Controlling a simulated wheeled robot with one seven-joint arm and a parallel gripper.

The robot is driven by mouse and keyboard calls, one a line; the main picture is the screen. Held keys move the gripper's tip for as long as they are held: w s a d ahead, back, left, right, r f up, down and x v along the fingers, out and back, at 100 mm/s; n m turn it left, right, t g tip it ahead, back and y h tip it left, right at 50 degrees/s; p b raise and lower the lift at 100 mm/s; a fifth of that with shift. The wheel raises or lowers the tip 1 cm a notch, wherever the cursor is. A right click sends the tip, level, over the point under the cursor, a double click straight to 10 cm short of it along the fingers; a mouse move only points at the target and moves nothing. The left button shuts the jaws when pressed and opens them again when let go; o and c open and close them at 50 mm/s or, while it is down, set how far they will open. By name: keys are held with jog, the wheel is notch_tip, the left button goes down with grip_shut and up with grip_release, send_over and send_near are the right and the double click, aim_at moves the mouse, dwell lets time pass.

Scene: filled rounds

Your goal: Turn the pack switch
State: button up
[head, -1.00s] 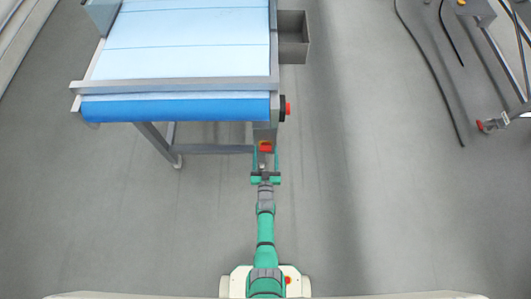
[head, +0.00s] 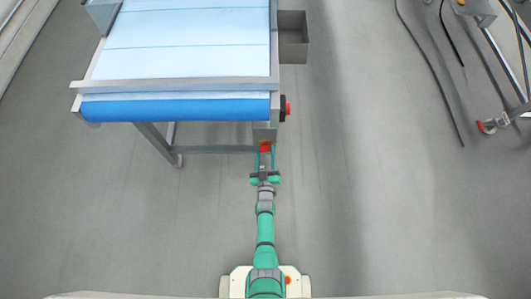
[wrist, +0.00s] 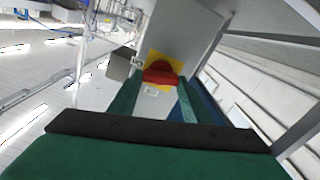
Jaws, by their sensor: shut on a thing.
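The pack switch is a red knob (wrist: 160,77) on a yellow plate (wrist: 153,59), on the face of a grey box (wrist: 175,30) under the conveyor's near right corner. In the head view the red knob (head: 265,148) sits just beyond my fingertips. My gripper (head: 265,155) reaches straight forward to it. In the wrist view its two green fingers stand on either side of the knob and are shut on it. The knob's bar lies roughly crosswise in that view. The fingertips partly hide the yellow plate.
The conveyor (head: 180,105) with its blue end roller is above and left of the switch. A red button (head: 288,109) juts from its right side. A grey bin (head: 293,37) hangs farther back. The floor to the right is clear up to a black cable (head: 430,75).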

jog(key=shift+a+n, duration=0.15)
jog(key=shift+n, duration=1.05)
jog(key=o, duration=1)
jog(key=shift+o, duration=0.2)
jog(key=s, duration=1.1)
